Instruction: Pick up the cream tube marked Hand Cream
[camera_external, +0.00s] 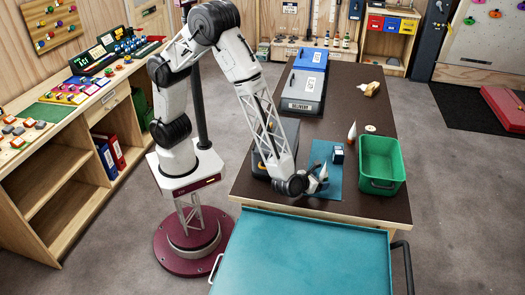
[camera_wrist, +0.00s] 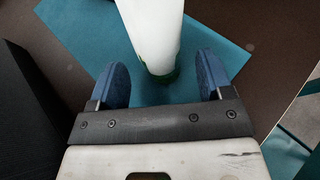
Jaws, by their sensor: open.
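A white tube with a green end (camera_wrist: 155,35) stands on the teal mat (camera_wrist: 75,20) in the wrist view. Its upper part runs out of the picture, and I can read no marking on it. My gripper (camera_wrist: 163,85) is open, with one blue finger on each side of the tube's lower end and gaps between. In the external view my gripper (camera_external: 318,186) is low over the teal mat (camera_external: 325,185), and a white tip beside it seems to be this tube (camera_external: 323,172). A second white pointed tube (camera_external: 352,131) stands farther back; its marking is unreadable.
A small dark box (camera_external: 338,155) stands on the mat. A green bin (camera_external: 382,165) is right of it. A white roll (camera_external: 370,128), a yellowish object (camera_external: 370,88) and lidded boxes (camera_external: 303,88) are farther back. A teal tray top (camera_external: 300,255) is in front.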

